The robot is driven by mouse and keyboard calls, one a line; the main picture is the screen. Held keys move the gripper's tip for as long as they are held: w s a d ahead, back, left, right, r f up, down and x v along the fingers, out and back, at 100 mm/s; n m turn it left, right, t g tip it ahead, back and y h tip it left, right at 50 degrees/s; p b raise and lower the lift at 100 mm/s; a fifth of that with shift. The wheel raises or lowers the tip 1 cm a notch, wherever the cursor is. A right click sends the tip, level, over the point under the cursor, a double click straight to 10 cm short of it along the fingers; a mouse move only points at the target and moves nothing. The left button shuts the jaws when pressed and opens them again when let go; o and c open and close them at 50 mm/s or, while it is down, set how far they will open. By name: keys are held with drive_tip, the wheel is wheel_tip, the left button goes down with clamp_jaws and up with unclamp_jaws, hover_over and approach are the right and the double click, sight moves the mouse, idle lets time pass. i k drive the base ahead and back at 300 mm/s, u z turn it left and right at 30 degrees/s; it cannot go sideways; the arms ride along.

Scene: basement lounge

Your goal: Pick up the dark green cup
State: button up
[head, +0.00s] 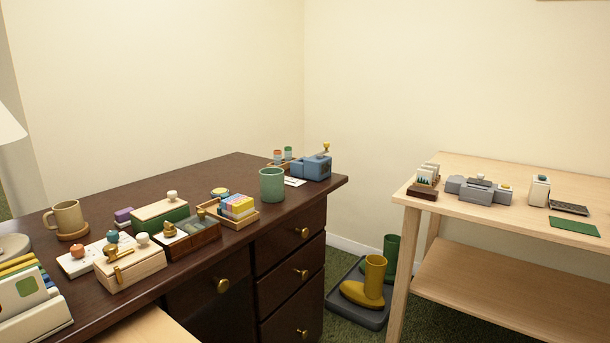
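A muted green cup (272,185) stands upright near the right end of the dark wooden dresser (130,208). It has no visible handle, and its open rim faces up. A smaller green cup (288,153) stands behind it, next to a small orange-red cup (277,156); both seem to sit in a low wooden tray. My gripper is not in the head view.
A blue box-like device (311,168) stands close behind and right of the larger green cup. A wooden tray of coloured blocks (237,208) is to its left. Boots (373,280) stand on the floor between dresser and light table (470,210).

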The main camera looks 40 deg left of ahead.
sight(272, 179)
drive_tip(key=i, duration=1.25)
drive_tip(key=u, duration=3.5)
